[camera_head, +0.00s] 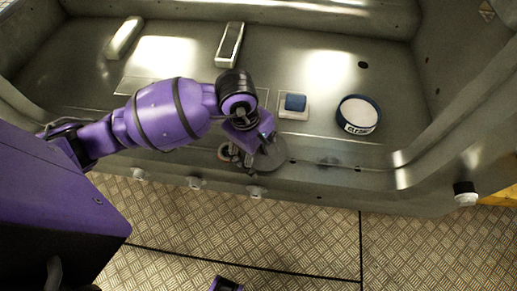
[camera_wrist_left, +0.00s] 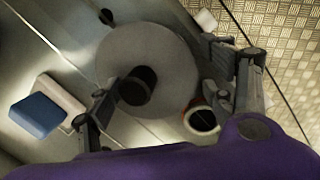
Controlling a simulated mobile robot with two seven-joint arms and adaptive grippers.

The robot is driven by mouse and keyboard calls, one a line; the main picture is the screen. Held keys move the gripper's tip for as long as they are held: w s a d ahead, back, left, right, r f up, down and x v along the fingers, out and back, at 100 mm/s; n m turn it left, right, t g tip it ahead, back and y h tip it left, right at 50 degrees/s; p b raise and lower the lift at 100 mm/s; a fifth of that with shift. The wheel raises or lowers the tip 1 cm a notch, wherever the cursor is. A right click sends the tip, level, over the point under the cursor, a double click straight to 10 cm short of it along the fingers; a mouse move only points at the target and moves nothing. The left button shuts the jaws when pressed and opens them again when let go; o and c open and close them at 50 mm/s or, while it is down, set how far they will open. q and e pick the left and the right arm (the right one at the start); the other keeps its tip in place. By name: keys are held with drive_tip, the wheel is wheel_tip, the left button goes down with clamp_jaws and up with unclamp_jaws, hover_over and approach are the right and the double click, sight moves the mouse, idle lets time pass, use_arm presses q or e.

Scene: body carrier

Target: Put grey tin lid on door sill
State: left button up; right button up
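The grey tin lid (camera_head: 275,155) is a flat round disc at the front sill (camera_head: 330,178) of the metal body, partly covered by my left gripper (camera_head: 250,152). In the left wrist view the lid (camera_wrist_left: 172,62) shows nearly whole, with a dark round knob on its face. My left gripper (camera_wrist_left: 170,98) has its fingers spread apart on either side of the knob and is open. I cannot tell whether the lid rests fully on the sill.
A blue block on a white base (camera_head: 293,106) and a dark round tin with a pale top (camera_head: 358,114) stand inside the body. A narrow tray (camera_head: 230,45) and a pale bar (camera_head: 124,38) lie farther back. A small orange-rimmed round thing (camera_wrist_left: 201,119) is beside the lid.

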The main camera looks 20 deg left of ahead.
idle(0.3)
use_arm(q)
drive_tip(key=shift+r, duration=0.3)
wheel_tip(320, 180, up, 12)
drive_tip(key=s+a+p, duration=0.1)
drive_tip(key=shift+s+a+f, duration=0.2)
drive_tip(key=shift+a+f, duration=0.05)
drive_tip(key=shift+a, duration=0.05)
idle(0.8)
